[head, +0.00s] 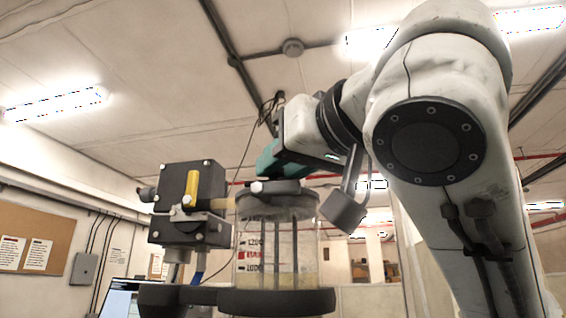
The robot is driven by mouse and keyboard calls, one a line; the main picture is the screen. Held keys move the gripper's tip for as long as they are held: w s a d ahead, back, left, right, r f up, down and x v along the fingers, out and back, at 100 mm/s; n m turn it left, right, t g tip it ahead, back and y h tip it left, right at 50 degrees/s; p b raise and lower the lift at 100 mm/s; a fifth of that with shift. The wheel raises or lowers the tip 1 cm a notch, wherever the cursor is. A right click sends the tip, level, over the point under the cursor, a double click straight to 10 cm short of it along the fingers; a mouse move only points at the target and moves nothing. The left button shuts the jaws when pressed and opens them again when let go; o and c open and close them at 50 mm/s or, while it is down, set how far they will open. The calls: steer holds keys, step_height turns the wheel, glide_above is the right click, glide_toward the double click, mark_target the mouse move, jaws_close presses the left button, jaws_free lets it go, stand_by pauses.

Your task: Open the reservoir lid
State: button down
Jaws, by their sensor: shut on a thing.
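The reservoir (252,240) is a clear upright cylinder with dark and red markings, dark rods inside and some yellowish liquid at the bottom. Its dark round lid (285,188) sits on top, with a pale bolt head at its front left. My gripper (268,173), with a teal and black body, reaches in from the upper right down to the lid. It is shut on the lid's top part. Its fingertips and the exact grip point are mostly hidden. I cannot tell whether the lid is apart from the rim.
A dark valve block (192,184) with a yellow lever (191,189) stands close to the reservoir's left. A dark round base (276,302) holds the cylinder. A grey block on a rod (344,211) hangs right of the lid. A laptop screen (119,299) shows at lower left.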

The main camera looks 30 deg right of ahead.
steer(key=shift+r, duration=0.1)
steer(key=shift+w+d+r+m+g, duration=0.2)
steer(key=shift+r+m+g, duration=0.2)
steer(key=shift+m+g, duration=0.25)
steer(key=shift+w+d+r+m+g+y, duration=0.3)
steer(key=shift+r+m+g, duration=0.15)
steer(key=shift+m+g, duration=0.35)
steer(key=w+d+m+g, duration=0.1)
steer(key=g, duration=0.1)
steer(key=w+r+m+g+y+p, duration=0.1)
steer(key=g, duration=0.1)
steer(key=shift+d+r+m, duration=0.2)
steer(key=shift+d+m, duration=0.05)
steer(key=shift+d, duration=0.15)
steer(key=w+m+g+y+p, duration=0.1)
steer(key=d+m+g+y+p, duration=0.1)
steer(key=g, duration=0.1)
steer(key=shift+w+d, duration=0.25)
steer(key=shift+w, duration=0.15)
steer(key=shift+w+d+f+m+g+y+p, duration=0.2)
steer(key=shift+w+d+m+g+y+p, duration=0.4)
steer(key=shift+g+y, duration=0.3)
steer(key=shift+w+d+f+m+g+y+p, duration=0.1)
steer(key=shift+w+f+m+g+y+p, duration=0.15)
steer(key=shift+m+g+y+p, duration=0.2)
steer(key=shift+f, duration=0.1)
